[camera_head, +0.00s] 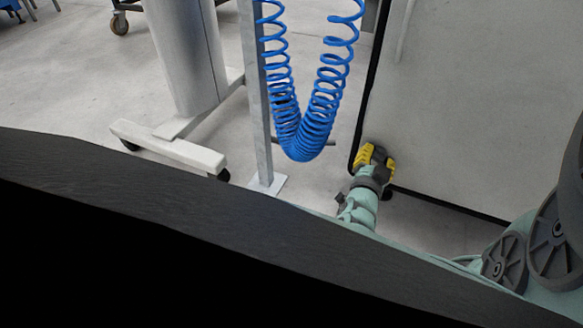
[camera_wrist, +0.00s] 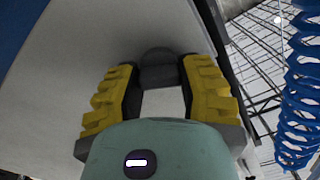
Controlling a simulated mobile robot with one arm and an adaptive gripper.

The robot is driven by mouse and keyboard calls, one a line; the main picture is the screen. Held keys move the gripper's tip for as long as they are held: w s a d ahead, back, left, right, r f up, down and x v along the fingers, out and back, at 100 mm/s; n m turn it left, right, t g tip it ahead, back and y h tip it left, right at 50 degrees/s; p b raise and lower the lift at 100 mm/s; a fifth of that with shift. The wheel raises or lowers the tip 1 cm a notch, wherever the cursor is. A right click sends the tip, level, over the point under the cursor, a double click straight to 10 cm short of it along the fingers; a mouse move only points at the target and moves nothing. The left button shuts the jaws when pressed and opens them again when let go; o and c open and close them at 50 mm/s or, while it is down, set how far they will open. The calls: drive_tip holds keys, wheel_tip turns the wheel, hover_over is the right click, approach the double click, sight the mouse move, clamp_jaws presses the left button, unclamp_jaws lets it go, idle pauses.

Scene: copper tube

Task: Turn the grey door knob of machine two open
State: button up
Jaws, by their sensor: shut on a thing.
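My gripper (camera_head: 375,158) has yellow and black fingers and is at the lower left edge of a large pale panel (camera_head: 480,100) with a black border. In the wrist view my gripper (camera_wrist: 158,82) has its two fingers on either side of a dark grey rounded knob (camera_wrist: 158,57). The fingers are shut on the knob, which sits against the pale panel. Part of the knob is hidden between the fingertips. In the head view I cannot make the knob out behind my gripper.
A blue coiled hose (camera_head: 305,130) hangs left of my gripper, beside a grey metal post (camera_head: 255,90). A thick pale column (camera_head: 188,50) on a wheeled foot (camera_head: 165,148) stands farther left. Grey floor (camera_head: 75,85) is open at the far left.

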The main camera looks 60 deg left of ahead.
drive_tip(key=m, duration=0.6)
drive_tip(key=shift+f+m, duration=0.15)
drive_tip(key=shift+m, duration=0.15)
drive_tip(key=m, duration=0.6)
drive_tip(key=shift+s+b, duration=0.1)
drive_tip(key=shift+b, duration=0.25)
drive_tip(key=o, duration=1.2)
drive_tip(key=v, duration=1.2)
drive_tip(key=shift+a, duration=0.1)
